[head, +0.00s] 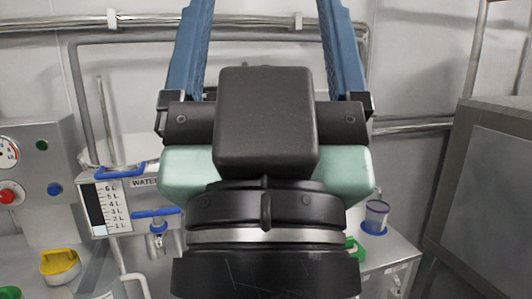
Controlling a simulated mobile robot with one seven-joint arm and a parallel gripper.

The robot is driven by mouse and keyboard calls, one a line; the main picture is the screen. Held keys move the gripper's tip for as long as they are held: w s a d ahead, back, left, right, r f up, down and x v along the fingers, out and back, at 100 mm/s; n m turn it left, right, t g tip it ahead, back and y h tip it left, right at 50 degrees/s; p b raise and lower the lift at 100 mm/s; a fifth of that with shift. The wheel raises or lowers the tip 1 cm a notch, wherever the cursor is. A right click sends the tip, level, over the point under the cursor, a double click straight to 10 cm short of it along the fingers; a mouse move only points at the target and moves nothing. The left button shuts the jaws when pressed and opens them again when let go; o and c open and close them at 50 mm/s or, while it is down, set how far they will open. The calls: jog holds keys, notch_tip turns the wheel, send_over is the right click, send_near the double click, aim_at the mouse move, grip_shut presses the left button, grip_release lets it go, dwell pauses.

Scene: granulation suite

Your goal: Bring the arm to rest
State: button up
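My gripper (264,22) fills the middle of the head view, close to the camera, pointing up and away. The fingertips are cut off by the top edge. My black and pale green wrist hides much of the scene behind it.
A water tank with a litre scale (110,205) stands at left, beside a control panel (35,165) with a gauge. A yellow scoop or cup (60,266) sits lower left. Pipes (410,124) run along the wall.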

notch_tip(320, 180, up, 15)
jog(key=p, duration=1.3)
jog(key=shift+r, duration=0.1)
